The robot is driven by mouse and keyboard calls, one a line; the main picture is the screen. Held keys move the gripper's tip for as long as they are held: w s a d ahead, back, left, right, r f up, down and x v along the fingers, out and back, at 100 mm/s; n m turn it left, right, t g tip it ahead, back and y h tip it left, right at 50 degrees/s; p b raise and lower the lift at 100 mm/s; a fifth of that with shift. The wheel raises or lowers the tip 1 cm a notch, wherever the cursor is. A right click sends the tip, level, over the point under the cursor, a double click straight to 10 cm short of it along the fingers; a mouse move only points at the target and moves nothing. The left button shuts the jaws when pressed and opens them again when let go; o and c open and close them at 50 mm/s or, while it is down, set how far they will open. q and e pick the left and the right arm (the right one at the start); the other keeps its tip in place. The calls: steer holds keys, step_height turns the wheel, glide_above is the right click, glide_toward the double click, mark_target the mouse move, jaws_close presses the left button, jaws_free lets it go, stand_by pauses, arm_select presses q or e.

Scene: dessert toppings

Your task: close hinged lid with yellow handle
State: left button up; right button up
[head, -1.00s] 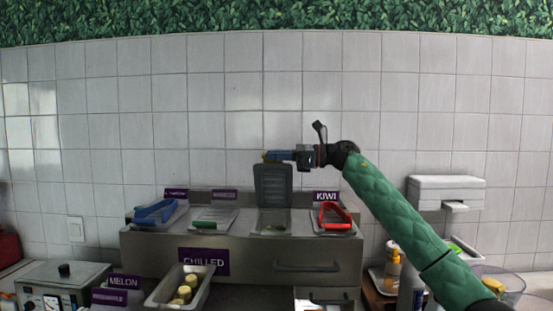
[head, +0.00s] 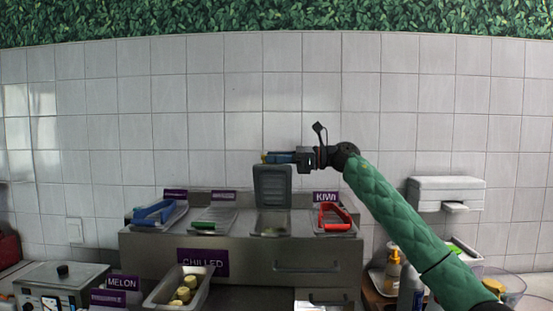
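The open hinged lid (head: 272,187) is a grey panel standing upright at the back of the third topping tray from the left. A small yellow bit (head: 264,157), seemingly its handle, shows at the lid's top edge beside my gripper's tip. My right gripper (head: 272,158) comes in from the right and lies level across the top of the lid, its bluish fingers at the edge. Whether the fingers are apart or closed on the handle is too small to tell. The tray (head: 271,232) below the lid is uncovered. My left gripper is out of view.
A tub with yellow pieces (head: 162,299) stands in front. The tiled wall (head: 200,110) is close behind.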

steer(key=shift+d, duration=0.1)
